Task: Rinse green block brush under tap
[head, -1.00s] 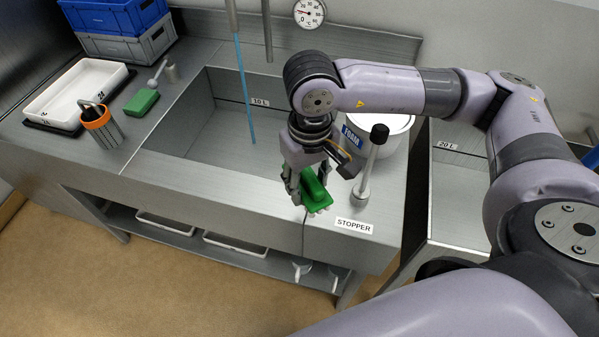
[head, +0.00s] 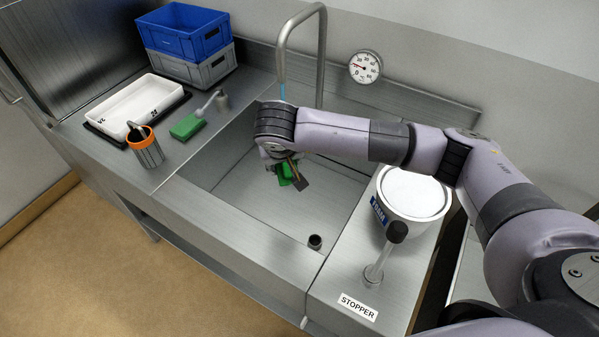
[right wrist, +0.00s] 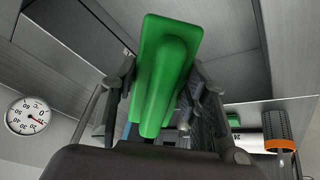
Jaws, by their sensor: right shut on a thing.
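The green block brush (head: 285,173) is in my right gripper (head: 284,178), over the sink basin (head: 230,158). In the right wrist view the green brush (right wrist: 165,65) sits between the two fingers of the gripper (right wrist: 158,95), which are shut on it. The tap (head: 321,60) arches over the back of the basin. A blue water stream (head: 283,88) falls from its spout and passes behind my right wrist. My arm hides its lower part, so I cannot tell whether water touches the brush. My left gripper is not in view.
A second green block (head: 187,126), an orange-rimmed holder (head: 148,152) and a white tray (head: 140,104) stand on the left counter. Blue (head: 183,30) and grey (head: 192,68) crates are behind. A white tub (head: 414,194) and black-knobbed lever (head: 376,268) stand right.

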